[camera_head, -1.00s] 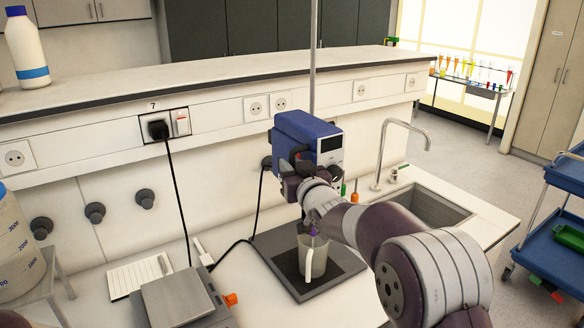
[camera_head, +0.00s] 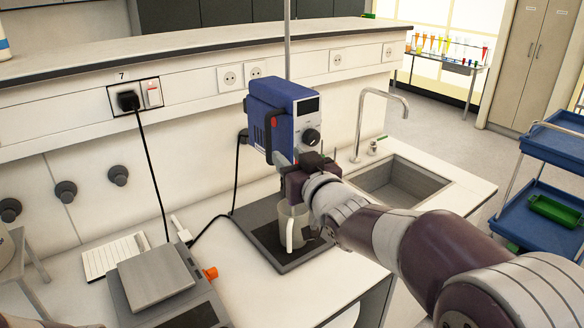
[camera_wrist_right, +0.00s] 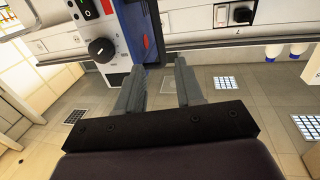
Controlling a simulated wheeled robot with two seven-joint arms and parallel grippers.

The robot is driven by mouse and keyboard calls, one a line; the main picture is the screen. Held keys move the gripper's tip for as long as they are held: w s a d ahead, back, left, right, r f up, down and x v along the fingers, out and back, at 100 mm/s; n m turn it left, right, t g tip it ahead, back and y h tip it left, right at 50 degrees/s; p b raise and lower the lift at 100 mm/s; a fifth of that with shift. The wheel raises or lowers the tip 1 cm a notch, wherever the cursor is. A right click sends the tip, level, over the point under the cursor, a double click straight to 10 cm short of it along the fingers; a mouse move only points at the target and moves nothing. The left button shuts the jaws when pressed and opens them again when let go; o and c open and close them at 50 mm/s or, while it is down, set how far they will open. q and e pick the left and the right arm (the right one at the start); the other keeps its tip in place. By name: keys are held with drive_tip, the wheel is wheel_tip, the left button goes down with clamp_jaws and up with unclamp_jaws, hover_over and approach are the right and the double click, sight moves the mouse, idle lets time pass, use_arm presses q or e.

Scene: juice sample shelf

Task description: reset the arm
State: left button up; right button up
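The right gripper (camera_head: 285,170) is in front of the lower part of a blue overhead stirrer (camera_head: 276,115), just below and right of its body. I cannot tell whether they touch. In the right wrist view the gripper (camera_wrist_right: 160,85) has its two grey fingers apart, with nothing between them. The stirrer (camera_wrist_right: 105,47) with its black knob (camera_wrist_right: 101,49) shows there beyond the fingers at upper left. My right arm reaches in from the lower right of the head view. The left gripper is not in view.
A balance (camera_head: 155,275) is to the left and a sink (camera_head: 402,184) to the right. A blue cart (camera_head: 552,195) stands at the far right.

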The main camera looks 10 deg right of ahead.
drive_tip(key=shift+s, duration=0.2)
drive_tip(key=s+d+f+m+g+h, duration=0.1)
drive_tip(key=s+d+f+g+h, duration=0.15)
drive_tip(key=f, duration=0.35)
drive_tip(key=s+d+f+g+h, duration=0.1)
drive_tip(key=s+f+g, duration=0.15)
drive_tip(key=f, duration=0.45)
drive_tip(key=s+f+m+g, duration=0.1)
drive_tip(key=s+f+g, duration=1)
drive_tip(key=s+f, duration=0.4)
drive_tip(key=s, duration=0.4)
drive_tip(key=shift+s+f, duration=0.15)
drive_tip(key=shift+s, duration=0.1)
